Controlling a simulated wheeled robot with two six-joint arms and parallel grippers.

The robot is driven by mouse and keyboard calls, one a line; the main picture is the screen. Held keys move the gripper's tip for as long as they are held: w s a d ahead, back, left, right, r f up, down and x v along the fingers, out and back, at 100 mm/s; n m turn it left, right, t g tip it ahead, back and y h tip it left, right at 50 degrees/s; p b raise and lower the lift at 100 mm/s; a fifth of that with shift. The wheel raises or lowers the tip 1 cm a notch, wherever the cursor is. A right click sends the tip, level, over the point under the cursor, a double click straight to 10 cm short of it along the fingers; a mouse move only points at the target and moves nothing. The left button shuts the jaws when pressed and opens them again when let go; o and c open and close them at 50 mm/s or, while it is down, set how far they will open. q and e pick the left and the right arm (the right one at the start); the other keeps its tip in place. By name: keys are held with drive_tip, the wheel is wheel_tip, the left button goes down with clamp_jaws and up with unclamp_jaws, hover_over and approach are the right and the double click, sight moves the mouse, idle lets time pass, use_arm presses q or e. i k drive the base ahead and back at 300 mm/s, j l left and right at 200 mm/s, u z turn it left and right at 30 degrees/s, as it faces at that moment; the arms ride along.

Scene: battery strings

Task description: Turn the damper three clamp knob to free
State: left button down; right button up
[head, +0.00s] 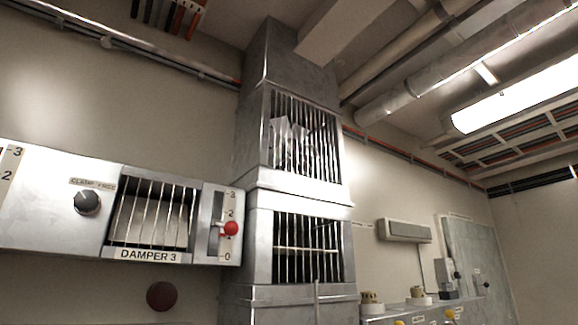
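The damper three panel (90,233) is a pale metal box on the wall at the left, with a plate reading DAMPER 3 (149,255). The clamp knob (87,202) is dark and round, below a small label reading CLAMP FREE (93,184). Its pointer direction is too small to tell. Right of it is a barred window (152,215), then a lever with a red ball (231,228) on a scale, near the 1 to 2 marks. Neither of my grippers is in view.
A tall metal duct (255,200) with barred openings stands right of the panel. A dark red round thing (160,296) is below the panel. A bench (400,312) with yellow knobs is at the lower right. Pipes and a lit lamp (515,100) run overhead.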

sight(85, 200)
drive_tip(key=u, duration=2.05)
